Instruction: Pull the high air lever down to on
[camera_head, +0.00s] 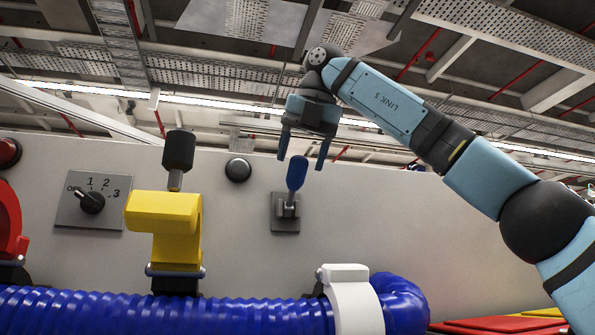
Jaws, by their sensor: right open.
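A small lever with a blue handle (297,172) on a grey wall plate (286,222) fits the high air lever. No label is readable on it. Its handle points up, tilted slightly to the right. My right gripper (302,163) hangs from above with its blue fingers pointing down. The fingers are open, and in the picture the top of the blue handle lies between the fingertips. I cannot tell whether they touch it or how far in front of it they are. My left gripper is out of view.
Left of the lever are a round black knob (238,169), a yellow fitting (178,222) with a black-handled lever (178,152), and a rotary switch (92,202). A blue ribbed hose (170,312) with a white clamp (352,302) runs below. The panel to the right is bare.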

